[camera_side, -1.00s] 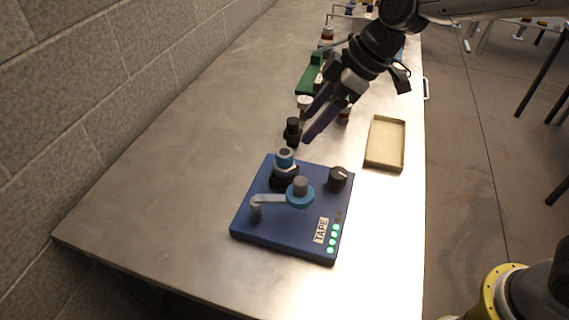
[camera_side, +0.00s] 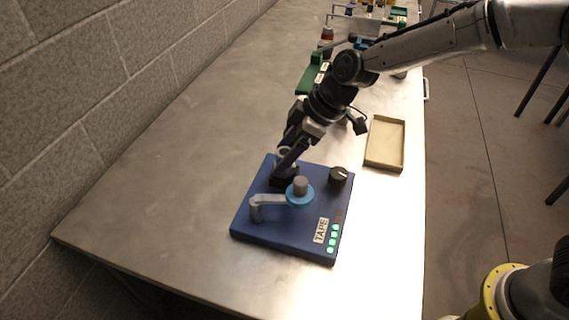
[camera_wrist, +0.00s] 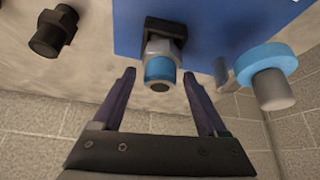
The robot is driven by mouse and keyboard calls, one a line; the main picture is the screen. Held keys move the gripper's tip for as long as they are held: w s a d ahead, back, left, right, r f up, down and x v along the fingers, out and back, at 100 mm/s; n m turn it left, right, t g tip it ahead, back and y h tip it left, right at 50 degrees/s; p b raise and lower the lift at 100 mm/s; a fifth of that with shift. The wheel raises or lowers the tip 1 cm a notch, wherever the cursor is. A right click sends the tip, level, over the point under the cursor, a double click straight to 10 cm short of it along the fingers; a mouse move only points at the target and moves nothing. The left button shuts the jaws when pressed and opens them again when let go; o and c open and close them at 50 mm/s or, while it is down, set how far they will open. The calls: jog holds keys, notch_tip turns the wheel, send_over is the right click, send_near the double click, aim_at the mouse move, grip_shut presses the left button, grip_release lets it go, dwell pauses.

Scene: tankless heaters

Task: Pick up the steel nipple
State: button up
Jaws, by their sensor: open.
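The steel nipple (camera_wrist: 158,62) shows in the wrist view with a hex collar, a band of blue tape and a grey end. It sits in a black holder on the blue tape station (camera_side: 265,228). My gripper (camera_wrist: 159,75) is open, with one finger on each side of the nipple's taped end. In the side view my gripper (camera_side: 280,166) is down at the back left of the station and hides most of the nipple.
A blue tape roll on a post (camera_side: 300,191) stands close beside the nipple, with a grey arm and a black knob (camera_side: 339,175) nearby. A black fitting (camera_wrist: 52,31) stands behind the station. A tan tray (camera_side: 385,143) lies to the right. The table's left part is clear.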

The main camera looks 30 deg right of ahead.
grip_shut()
dwell(0.3)
dwell(0.3)
